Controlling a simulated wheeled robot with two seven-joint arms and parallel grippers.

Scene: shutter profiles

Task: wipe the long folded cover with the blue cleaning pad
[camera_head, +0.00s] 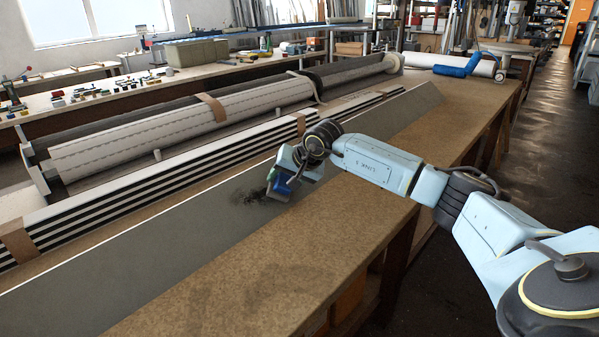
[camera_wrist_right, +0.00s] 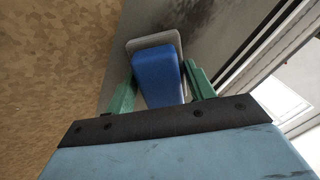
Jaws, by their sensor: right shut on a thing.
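The long folded cover (camera_head: 150,247) is a grey strip lying lengthwise along the workbench; it also shows in the right wrist view (camera_wrist_right: 215,30). A dark smudge (camera_head: 254,195) marks its surface just left of my right gripper, and dark marking shows at the top of the wrist view. My right gripper (camera_head: 287,187) is shut on the blue cleaning pad (camera_wrist_right: 157,76), which has a blue grip and a pale grey base. The pad is over the cover near the smudge; whether it touches cannot be told. My left gripper is not in view.
Striped slats (camera_head: 130,182) and a long roller (camera_head: 180,122) lie behind the cover. A blue tool (camera_head: 457,67) lies at the bench's far end. The brown bench top (camera_head: 240,280) is bare in front of the cover.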

